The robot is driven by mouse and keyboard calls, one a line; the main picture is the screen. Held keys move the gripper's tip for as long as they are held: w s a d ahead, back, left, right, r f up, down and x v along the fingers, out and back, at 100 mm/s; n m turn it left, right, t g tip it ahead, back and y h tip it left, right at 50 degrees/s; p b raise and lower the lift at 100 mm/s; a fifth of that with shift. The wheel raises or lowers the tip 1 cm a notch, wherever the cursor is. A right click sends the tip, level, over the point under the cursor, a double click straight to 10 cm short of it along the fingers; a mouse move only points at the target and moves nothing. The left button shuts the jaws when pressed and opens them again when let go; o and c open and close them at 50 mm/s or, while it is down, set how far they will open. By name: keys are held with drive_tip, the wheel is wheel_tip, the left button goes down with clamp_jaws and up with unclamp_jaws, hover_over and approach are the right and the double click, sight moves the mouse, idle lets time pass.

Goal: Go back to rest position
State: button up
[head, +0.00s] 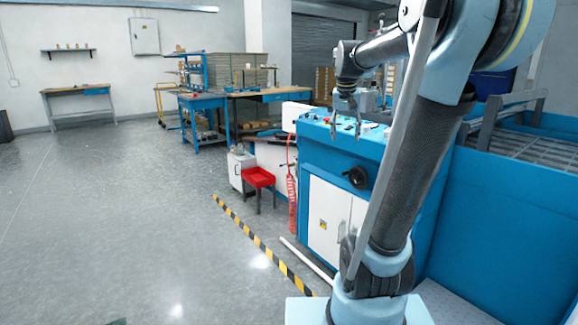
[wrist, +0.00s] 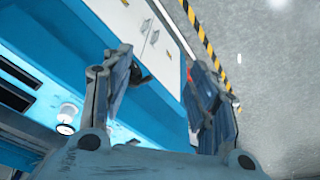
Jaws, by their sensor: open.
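My gripper (head: 346,122) hangs at the end of my raised, bent arm, in front of the top of the blue machine (head: 345,148) in the head view. In the wrist view my gripper (wrist: 160,95) has its two fingers spread wide apart, with nothing between them. Beyond the fingers the wrist view shows the machine's blue side (wrist: 70,65), its white doors (wrist: 146,28) and the grey floor (wrist: 280,75).
Yellow-black floor tape (head: 250,235) runs past a white bar (head: 305,258) on the floor. Blue workbenches (head: 205,105) stand farther back. The floor at left (head: 100,220) is clear.

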drive_tip(key=s+f+n+y, duration=0.1)
drive_tip(key=s+f+n, duration=0.1)
drive_tip(key=s+f, duration=2.2)
drive_tip(key=s, duration=0.2)
drive_tip(key=shift+s+a+f+n+g, duration=0.3)
drive_tip(key=shift+s+a+f, duration=0.05)
drive_tip(key=shift+s+f, duration=0.05)
drive_tip(key=shift+w+f, duration=0.2)
drive_tip(key=shift+w, duration=0.3)
